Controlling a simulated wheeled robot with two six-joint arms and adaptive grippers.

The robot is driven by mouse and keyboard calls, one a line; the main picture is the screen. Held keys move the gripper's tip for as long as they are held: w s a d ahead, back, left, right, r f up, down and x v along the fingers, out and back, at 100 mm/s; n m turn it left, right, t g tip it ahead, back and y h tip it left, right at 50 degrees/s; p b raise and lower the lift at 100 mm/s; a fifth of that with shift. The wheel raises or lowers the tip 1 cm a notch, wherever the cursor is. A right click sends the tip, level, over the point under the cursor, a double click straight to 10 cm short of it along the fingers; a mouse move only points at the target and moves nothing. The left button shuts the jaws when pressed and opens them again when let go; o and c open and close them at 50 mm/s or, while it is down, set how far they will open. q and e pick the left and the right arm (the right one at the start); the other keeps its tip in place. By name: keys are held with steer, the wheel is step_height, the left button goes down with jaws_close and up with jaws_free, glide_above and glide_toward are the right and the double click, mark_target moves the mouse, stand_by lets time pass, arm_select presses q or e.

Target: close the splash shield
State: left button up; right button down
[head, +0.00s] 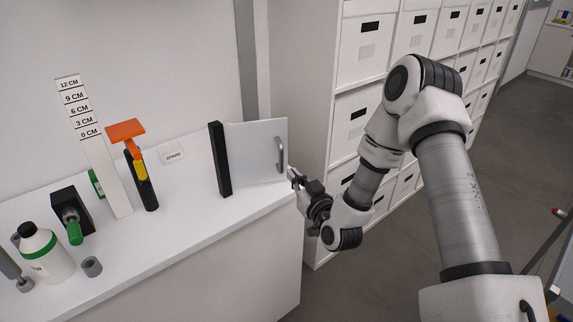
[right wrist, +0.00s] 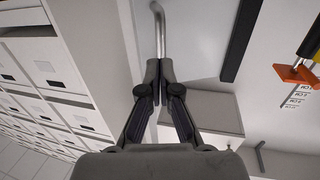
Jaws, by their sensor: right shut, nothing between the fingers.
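The splash shield (head: 252,150) is a pale flat panel that stands upright at the right end of the white counter. Its left edge meets a black post (head: 219,160), and a grey bar handle (head: 280,155) is near its right edge. In the right wrist view the panel (right wrist: 200,35), the handle (right wrist: 158,28) and the black post (right wrist: 242,40) show again. My right gripper (head: 293,175) is shut and empty, with its fingertips (right wrist: 159,64) close to the handle's end. Whether they touch it I cannot tell. My left gripper is not in view.
White shelving (head: 345,100) stands behind my right arm.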

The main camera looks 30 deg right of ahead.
mark_target(282, 162)
steer(key=w, duration=0.2)
steer(key=w+p, duration=0.1)
steer(key=w, duration=0.1)
steer(key=shift+d+r, duration=0.1)
steer(key=shift+d, duration=0.15)
steer(key=shift+w, duration=0.3)
